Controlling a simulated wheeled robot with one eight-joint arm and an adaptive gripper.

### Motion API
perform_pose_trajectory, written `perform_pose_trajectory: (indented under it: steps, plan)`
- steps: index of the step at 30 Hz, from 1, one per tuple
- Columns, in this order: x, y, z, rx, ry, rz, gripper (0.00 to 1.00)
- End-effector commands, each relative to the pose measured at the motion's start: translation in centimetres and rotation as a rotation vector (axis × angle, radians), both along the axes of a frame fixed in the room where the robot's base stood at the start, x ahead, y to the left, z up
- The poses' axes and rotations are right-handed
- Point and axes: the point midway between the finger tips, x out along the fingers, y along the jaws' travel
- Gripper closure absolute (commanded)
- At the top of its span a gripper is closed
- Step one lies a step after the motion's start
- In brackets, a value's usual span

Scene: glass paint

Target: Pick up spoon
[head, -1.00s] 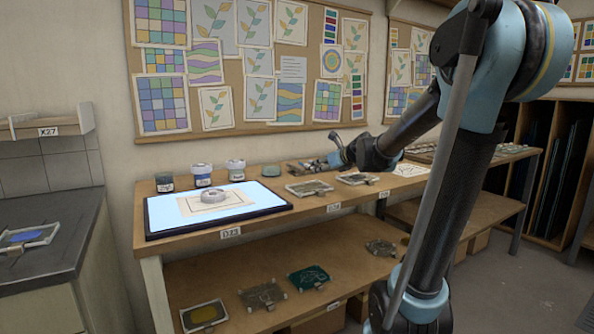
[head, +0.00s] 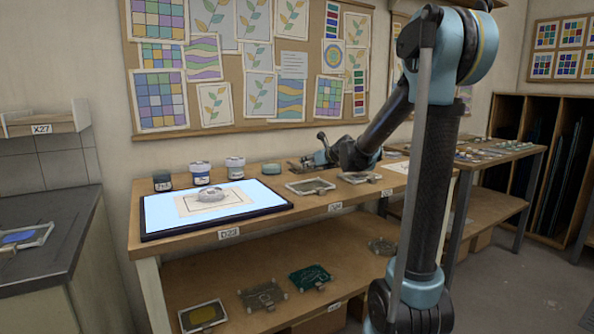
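I cannot make out a spoon in the head view. My gripper (head: 299,166) is low over the back of the wooden workbench (head: 180,241), to the right of a small grey-green container (head: 271,169). It points left and is small and dark here, so its finger opening cannot be told. Whether it touches or holds anything is also unclear. The forearm and gripper hide part of the bench top behind them.
A lit panel (head: 262,201) with a round pale object (head: 210,194) lies on the bench's left. Several paint jars (head: 201,173) stand behind it. A second table (head: 522,150) stands at the right.

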Motion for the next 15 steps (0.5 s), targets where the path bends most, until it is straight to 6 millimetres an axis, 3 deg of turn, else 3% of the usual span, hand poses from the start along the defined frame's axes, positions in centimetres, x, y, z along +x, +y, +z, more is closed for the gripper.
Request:
perform_pose_trajectory:
  steps: [6,15]
  plan:
    - [1.9,1.3,-0.9,0.000,0.000,0.000,0.58]
    - [2.8,2.1,-1.4,0.000,0.000,0.001,0.58]
